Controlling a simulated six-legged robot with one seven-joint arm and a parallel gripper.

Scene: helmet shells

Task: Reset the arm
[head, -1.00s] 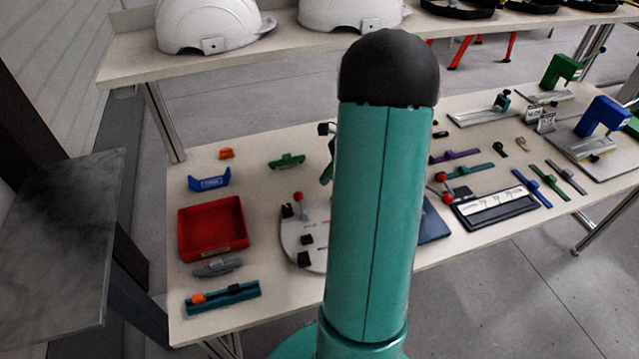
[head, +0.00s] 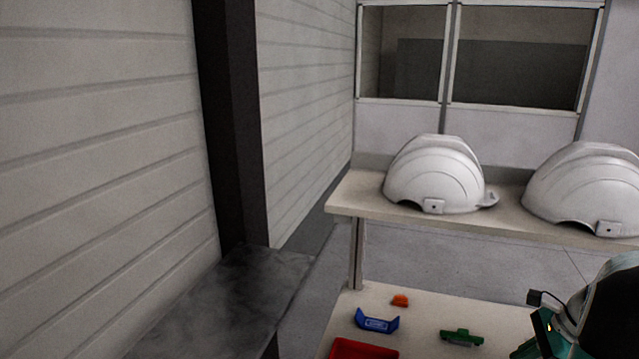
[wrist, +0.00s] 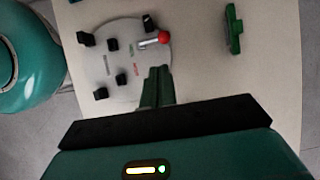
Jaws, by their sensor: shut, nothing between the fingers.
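My gripper (wrist: 157,84) shows in the wrist view with its green fingers together and nothing between them. It is over the table, beside a round grey fixture plate (wrist: 122,90) with several black blocks and a red-knobbed lever (wrist: 160,38). In the head view, part of my teal and black arm shows at the lower right edge. The fingers cannot be made out there.
A green part (wrist: 234,28) lies on the table. In the head view, an orange piece (head: 400,300), a blue bracket (head: 377,321) and a red tray (head: 363,350) are on the table. White helmet shells (head: 437,177) stand on the shelf above. A dark pillar (head: 228,120) and grey surface (head: 225,300) are at left.

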